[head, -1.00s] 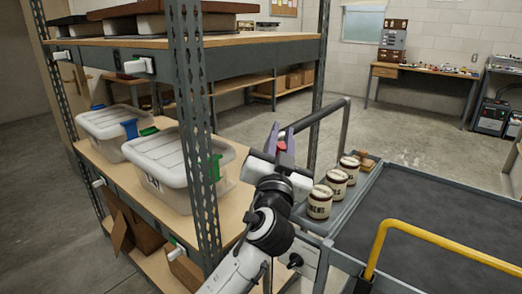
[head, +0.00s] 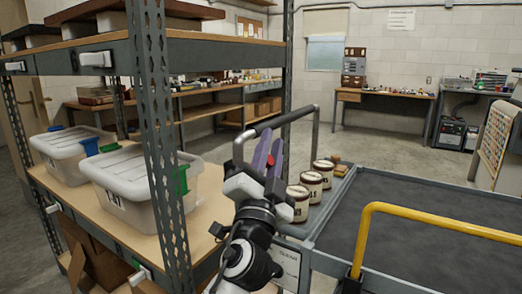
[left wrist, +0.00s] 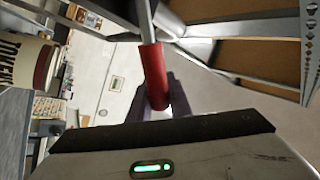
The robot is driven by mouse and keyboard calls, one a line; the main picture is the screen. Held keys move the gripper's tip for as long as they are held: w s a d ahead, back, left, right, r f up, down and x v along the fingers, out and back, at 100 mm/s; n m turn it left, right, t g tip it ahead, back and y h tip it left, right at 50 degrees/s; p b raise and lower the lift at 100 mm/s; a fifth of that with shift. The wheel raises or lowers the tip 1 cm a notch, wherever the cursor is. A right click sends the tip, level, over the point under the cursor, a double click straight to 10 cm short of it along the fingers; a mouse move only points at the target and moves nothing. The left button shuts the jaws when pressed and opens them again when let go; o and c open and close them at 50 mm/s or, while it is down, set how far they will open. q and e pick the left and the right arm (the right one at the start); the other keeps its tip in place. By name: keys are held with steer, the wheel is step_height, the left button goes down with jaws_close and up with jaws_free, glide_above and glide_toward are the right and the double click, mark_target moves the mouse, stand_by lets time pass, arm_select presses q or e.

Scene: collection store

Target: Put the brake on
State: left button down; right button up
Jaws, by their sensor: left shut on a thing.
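The brake lever has a red grip (left wrist: 153,72) on a grey metal bar, seen in the left wrist view. The red grip stands between the purple fingers of my left gripper (left wrist: 155,98), which is shut on it. In the head view my left gripper (head: 266,155) is by the trolley's grey push bar (head: 285,119), with a small bit of the red grip (head: 270,160) showing between the fingers. The lever's lower end and mounting are hidden in the head view. My right gripper is not in view.
Several labelled jars (head: 311,184) stand in the trolley's side tray, close right of my gripper. The trolley's dark deck (head: 420,215) is bare, with a yellow rail (head: 440,222) in front. A shelf post (head: 158,130) and lidded bins (head: 135,180) stand to the left.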

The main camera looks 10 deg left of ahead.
mark_target(268, 166)
arm_select(q)
steer(key=shift+f, duration=0.1)
steer(key=c, duration=1.6)
jaws_free()
steer(key=shift+c, duration=0.2)
steer(key=b+v, duration=0.1)
steer(key=v, duration=0.8)
steer(key=shift+s+f, duration=0.2)
steer(key=shift+s, duration=0.05)
steer(key=shift+s+f+b, duration=0.1)
steer(key=shift+s+b, duration=0.2)
steer(key=shift+s, duration=0.05)
